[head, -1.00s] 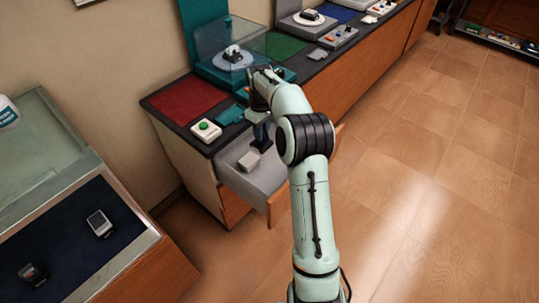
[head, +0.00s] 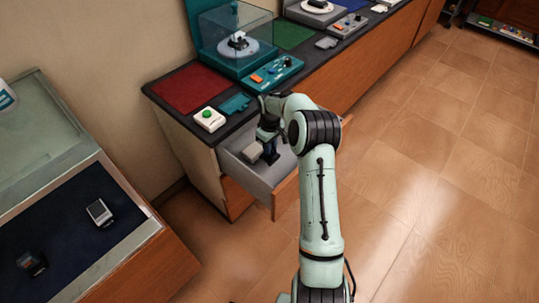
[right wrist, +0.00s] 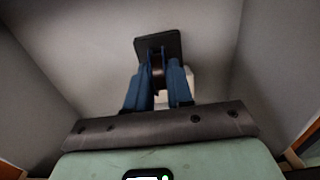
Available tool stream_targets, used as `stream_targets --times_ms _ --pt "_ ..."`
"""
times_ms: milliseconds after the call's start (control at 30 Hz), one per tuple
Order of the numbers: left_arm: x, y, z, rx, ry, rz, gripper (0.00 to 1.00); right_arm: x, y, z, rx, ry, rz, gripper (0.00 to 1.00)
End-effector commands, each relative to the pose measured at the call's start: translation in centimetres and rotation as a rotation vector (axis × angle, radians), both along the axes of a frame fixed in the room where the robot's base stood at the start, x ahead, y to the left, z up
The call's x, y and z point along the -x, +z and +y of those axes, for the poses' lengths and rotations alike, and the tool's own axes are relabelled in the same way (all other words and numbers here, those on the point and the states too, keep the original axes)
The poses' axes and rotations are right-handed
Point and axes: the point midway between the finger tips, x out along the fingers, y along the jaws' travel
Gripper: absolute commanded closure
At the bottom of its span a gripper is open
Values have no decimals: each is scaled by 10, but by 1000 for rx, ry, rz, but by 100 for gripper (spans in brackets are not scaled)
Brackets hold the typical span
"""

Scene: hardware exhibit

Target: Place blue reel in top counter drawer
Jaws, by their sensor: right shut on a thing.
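The top counter drawer (head: 252,181) is pulled open below the dark countertop, with grey inner walls. My right gripper (head: 269,151) reaches down into it, beside a small light grey block (head: 252,152) lying there. In the right wrist view the gripper (right wrist: 158,76) is shut on a narrow part of a thing with a dark square end (right wrist: 158,44). I take it to be the blue reel; the fingers hide most of it. It is inside the drawer walls, but I cannot tell whether it touches the floor. My left gripper is not in view.
The countertop holds a white box with a green button (head: 208,119), a red mat (head: 190,88), a teal control panel (head: 271,75) and a turntable under a clear cover (head: 237,45). A display case (head: 70,225) stands at left. The floor at right is clear.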

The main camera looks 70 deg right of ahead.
Motion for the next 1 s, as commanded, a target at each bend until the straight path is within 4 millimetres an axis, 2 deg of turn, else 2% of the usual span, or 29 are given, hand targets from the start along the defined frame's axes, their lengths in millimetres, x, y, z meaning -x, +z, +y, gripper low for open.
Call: stream_targets --times_ms 167,300,400,767,800,833,867,1000 --pt "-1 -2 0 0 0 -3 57 0 -14 0 -2 -1 -1 100" --pt "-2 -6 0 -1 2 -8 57 0 -36 1 -3 0 0 100" --pt "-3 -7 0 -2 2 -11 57 0 -46 1 -1 1 0 100" --pt "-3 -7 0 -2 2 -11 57 -1 -48 0 0 0 -1 100" --pt "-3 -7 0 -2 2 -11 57 0 -48 0 0 0 -1 66" --pt "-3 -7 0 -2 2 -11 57 0 -48 0 0 0 -1 56" --pt "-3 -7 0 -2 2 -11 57 0 -48 0 0 0 -1 53" --pt "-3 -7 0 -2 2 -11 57 0 -48 0 0 0 -1 53"
